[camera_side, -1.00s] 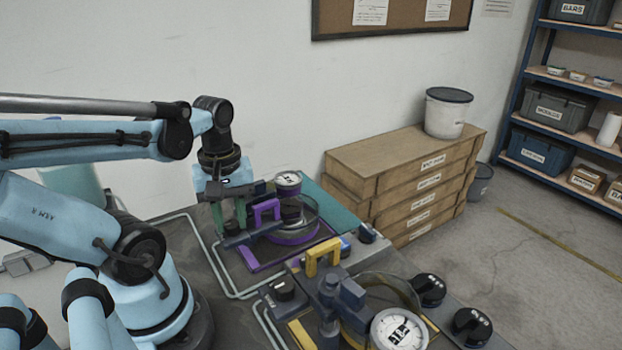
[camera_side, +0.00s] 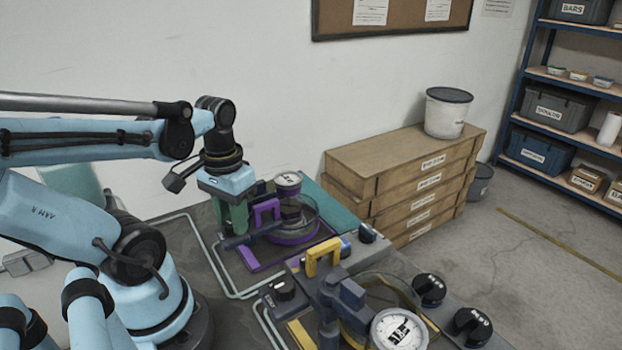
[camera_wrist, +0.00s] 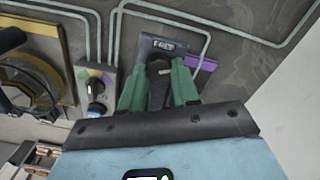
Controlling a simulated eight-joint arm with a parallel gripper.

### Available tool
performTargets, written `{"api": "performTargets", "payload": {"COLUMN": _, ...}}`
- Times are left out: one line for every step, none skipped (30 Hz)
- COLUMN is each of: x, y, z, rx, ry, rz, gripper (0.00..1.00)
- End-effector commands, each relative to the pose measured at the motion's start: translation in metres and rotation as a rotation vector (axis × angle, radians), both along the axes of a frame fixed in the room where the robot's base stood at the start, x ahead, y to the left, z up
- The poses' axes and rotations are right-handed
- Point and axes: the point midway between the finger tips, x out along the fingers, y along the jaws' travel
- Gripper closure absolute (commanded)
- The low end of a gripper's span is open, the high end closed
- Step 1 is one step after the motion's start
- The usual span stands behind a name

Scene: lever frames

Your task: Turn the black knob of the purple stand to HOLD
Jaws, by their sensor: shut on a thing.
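The purple stand (camera_side: 255,264) is at the back of the bench in the side view, with a purple handle, a round gauge on top and a clear ring. A purple edge of it shows in the wrist view (camera_wrist: 205,65). My gripper (camera_wrist: 160,92) points down at its left part, its green fingers on either side of the black knob (camera_wrist: 158,72). They are shut on the knob. In the side view my gripper (camera_side: 233,222) hides the knob. A dark plate (camera_wrist: 172,46) with a short, hard-to-read label lies beside the knob. I cannot tell which mark the knob points to.
A yellow stand (camera_side: 323,258) with a gauge (camera_side: 399,330) stands close in front. Black knobs (camera_side: 429,289) are to its right. A small box with a dial (camera_wrist: 97,92) is left of my fingers. Wooden crates (camera_side: 400,180) stand behind the bench.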

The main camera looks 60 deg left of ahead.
Motion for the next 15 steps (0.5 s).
{"api": "performTargets", "payload": {"x": 0.0011, "y": 0.0008, "z": 0.0000, "rx": 0.004, "ry": -0.005, "rz": -0.031, "gripper": 1.00}}
{"api": "performTargets", "payload": {"x": 0.0011, "y": 0.0007, "z": 0.0000, "rx": 0.004, "ry": -0.005, "rz": -0.048, "gripper": 1.00}}
{"api": "performTargets", "payload": {"x": 0.0011, "y": 0.0006, "z": 0.0000, "rx": 0.004, "ry": -0.005, "rz": -0.070, "gripper": 1.00}}
{"api": "performTargets", "payload": {"x": 0.0012, "y": 0.0005, "z": 0.0000, "rx": 0.004, "ry": -0.005, "rz": -0.085, "gripper": 1.00}}
{"api": "performTargets", "payload": {"x": 0.0012, "y": 0.0005, "z": -0.0001, "rx": 0.004, "ry": -0.005, "rz": -0.099, "gripper": 1.00}}
{"api": "performTargets", "payload": {"x": 0.0012, "y": 0.0005, "z": -0.0001, "rx": 0.005, "ry": -0.006, "rz": -0.115, "gripper": 1.00}}
{"api": "performTargets", "payload": {"x": 0.0013, "y": 0.0004, "z": -0.0001, "rx": 0.005, "ry": -0.006, "rz": -0.127, "gripper": 1.00}}
{"api": "performTargets", "payload": {"x": 0.0014, "y": 0.0004, "z": -0.0001, "rx": 0.005, "ry": -0.006, "rz": -0.136, "gripper": 1.00}}
{"api": "performTargets", "payload": {"x": 0.0014, "y": 0.0003, "z": -0.0001, "rx": 0.005, "ry": -0.006, "rz": -0.149, "gripper": 1.00}}
{"api": "performTargets", "payload": {"x": 0.0014, "y": 0.0003, "z": -0.0001, "rx": 0.005, "ry": -0.006, "rz": -0.157, "gripper": 1.00}}
{"api": "performTargets", "payload": {"x": 0.0014, "y": 0.0003, "z": -0.0001, "rx": 0.005, "ry": -0.005, "rz": -0.163, "gripper": 1.00}}
{"api": "performTargets", "payload": {"x": 0.0014, "y": 0.0002, "z": -0.0001, "rx": 0.005, "ry": -0.006, "rz": -0.171, "gripper": 1.00}}
{"api": "performTargets", "payload": {"x": 0.0014, "y": 0.0002, "z": -0.0001, "rx": 0.005, "ry": -0.006, "rz": -0.176, "gripper": 1.00}}
{"api": "performTargets", "payload": {"x": 0.0014, "y": 0.0002, "z": -0.0001, "rx": 0.005, "ry": -0.005, "rz": -0.180, "gripper": 1.00}}
{"api": "performTargets", "payload": {"x": 0.0014, "y": 0.0002, "z": -0.0001, "rx": 0.004, "ry": -0.006, "rz": -0.184, "gripper": 1.00}}
